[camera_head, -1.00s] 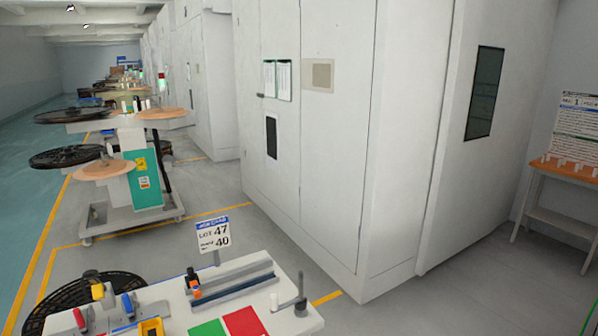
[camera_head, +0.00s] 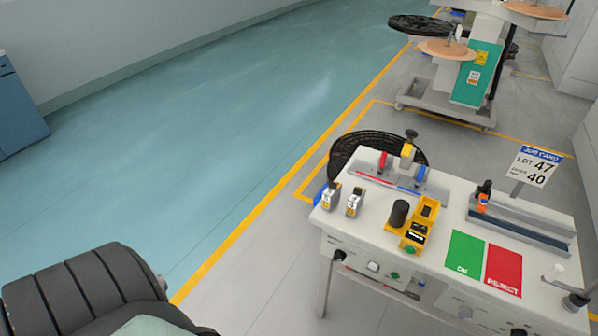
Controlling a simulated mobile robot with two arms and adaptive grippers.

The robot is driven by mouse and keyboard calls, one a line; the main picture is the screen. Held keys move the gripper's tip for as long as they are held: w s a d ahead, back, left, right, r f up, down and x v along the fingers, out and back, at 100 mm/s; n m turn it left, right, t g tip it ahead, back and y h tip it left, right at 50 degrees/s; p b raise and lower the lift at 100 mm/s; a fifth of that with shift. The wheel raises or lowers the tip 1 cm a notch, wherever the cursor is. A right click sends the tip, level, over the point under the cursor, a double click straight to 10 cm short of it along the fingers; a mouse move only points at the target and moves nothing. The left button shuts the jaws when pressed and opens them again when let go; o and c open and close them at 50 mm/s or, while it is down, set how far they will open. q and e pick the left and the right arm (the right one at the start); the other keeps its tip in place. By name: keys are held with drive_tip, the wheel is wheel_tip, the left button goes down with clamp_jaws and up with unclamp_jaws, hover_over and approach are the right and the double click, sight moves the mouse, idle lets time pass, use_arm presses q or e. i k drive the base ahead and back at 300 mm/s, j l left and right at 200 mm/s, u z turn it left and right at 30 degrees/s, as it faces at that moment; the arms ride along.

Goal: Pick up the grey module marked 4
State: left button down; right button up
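Two small pale grey modules stand side by side at the left end of the white workbench (camera_head: 480,215). One is the left module (camera_head: 330,197), near the bench corner; the other is the right module (camera_head: 354,203). Both have dark and yellow parts. Their markings are too small to read, so I cannot tell which, if either, bears a 4. Neither gripper shows in view. A dark ribbed part at the lower left looks like one of my arms.
A yellow fixture (camera_head: 415,232) and a black cylinder (camera_head: 398,213) stand beside the modules. Green OK (camera_head: 464,253) and red REJECT (camera_head: 503,270) pads lie to the right. A job card (camera_head: 535,166) stands behind. The floor left of the bench is clear.

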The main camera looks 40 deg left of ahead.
sight(355, 202)
drive_tip(key=u, duration=0.85)
